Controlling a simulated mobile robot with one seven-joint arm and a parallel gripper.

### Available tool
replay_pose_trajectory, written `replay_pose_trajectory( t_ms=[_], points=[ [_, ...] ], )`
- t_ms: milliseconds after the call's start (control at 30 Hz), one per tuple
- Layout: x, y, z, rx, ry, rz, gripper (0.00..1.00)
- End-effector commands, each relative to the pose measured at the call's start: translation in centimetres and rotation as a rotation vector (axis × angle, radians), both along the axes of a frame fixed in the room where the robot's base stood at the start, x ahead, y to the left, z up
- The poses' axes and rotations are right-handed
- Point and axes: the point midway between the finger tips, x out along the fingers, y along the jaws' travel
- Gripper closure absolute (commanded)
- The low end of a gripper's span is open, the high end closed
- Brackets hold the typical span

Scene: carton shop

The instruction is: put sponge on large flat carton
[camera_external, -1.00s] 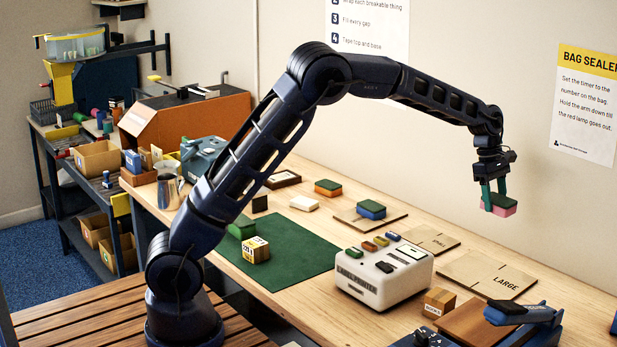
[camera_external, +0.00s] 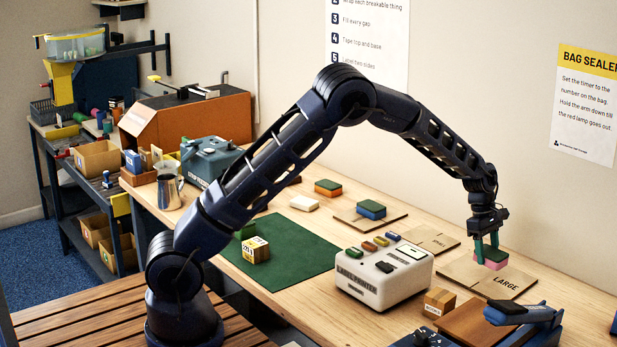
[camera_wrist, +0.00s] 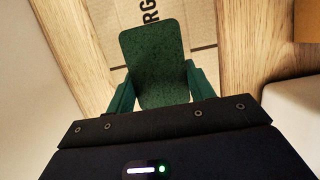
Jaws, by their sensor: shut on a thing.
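My gripper (camera_external: 487,250) is shut on a sponge (camera_external: 492,263) with a dark green top and a pink underside. The large flat carton (camera_external: 510,285), marked LARGE, lies on the bench below it. The sponge is over the left part of the carton, very low; I cannot tell whether it touches. In the wrist view the green face of the sponge (camera_wrist: 155,65) sits between the fingers, with the carton (camera_wrist: 190,25) behind it. The sponge hides part of the carton's lettering.
A smaller flat carton (camera_external: 430,240) lies to the left. A blue and green sponge (camera_external: 371,209) rests on another flat carton (camera_external: 347,219). The label printer (camera_external: 375,290), a wooden block (camera_external: 439,301) and a blue-handled device (camera_external: 530,316) stand nearer the camera.

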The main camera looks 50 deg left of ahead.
Motion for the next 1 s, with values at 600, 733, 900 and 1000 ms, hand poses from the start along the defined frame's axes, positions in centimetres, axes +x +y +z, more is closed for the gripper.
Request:
replay_pose_trajectory(
  t_ms=[600, 733, 900, 1000],
  points=[
    [0.0, 0.0, -3.9, 0.000, 0.000, 0.001, 0.78],
    [0.0, 0.0, -4.1, 0.000, 0.000, 0.001, 0.41],
    [0.0, 0.0, -4.1, 0.000, 0.000, 0.001, 0.25],
    [0.0, 0.0, -4.1, 0.000, 0.000, 0.001, 0.25]
  ],
)
